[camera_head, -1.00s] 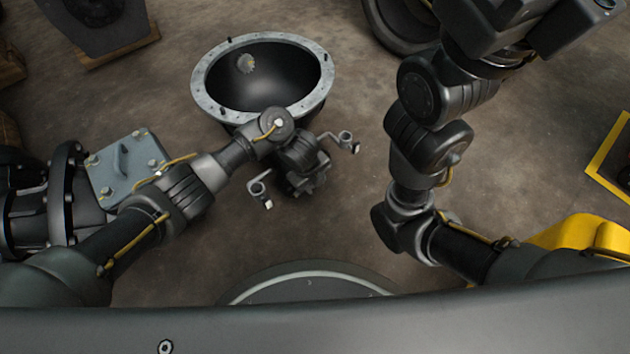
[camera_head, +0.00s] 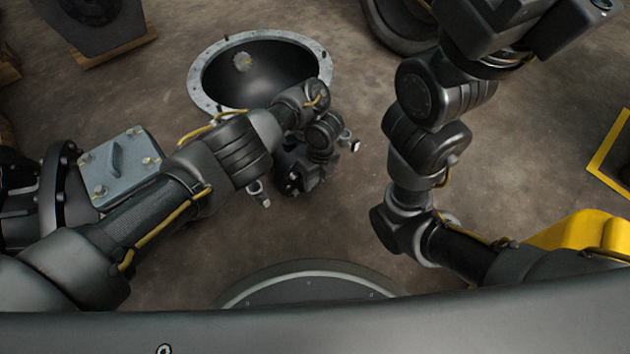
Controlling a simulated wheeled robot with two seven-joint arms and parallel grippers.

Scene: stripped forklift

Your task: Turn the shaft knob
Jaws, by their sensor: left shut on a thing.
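My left gripper (camera_head: 301,178) is low in the middle of the head view, just in front of a round dark bowl-shaped housing (camera_head: 205,92) with a pale bolted rim. It points down and is shut on the shaft knob. Its fingertips and the knob are hidden beneath the gripper and wrist. Small pale metal fittings stick out on both sides of the gripper; I cannot tell whether they belong to it. My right gripper (camera_head: 530,35) is at the top right, cut by the frame edge, far from the housing. Its fingers do not show.
A small toothed shaft end (camera_head: 242,62) shows inside the housing. A grey bolted plate (camera_head: 118,165) on a dark flanged part is at the left, close to my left arm. A dark ring (camera_head: 395,30) lies at the top. Bare floor (camera_head: 340,220) is between my arms.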

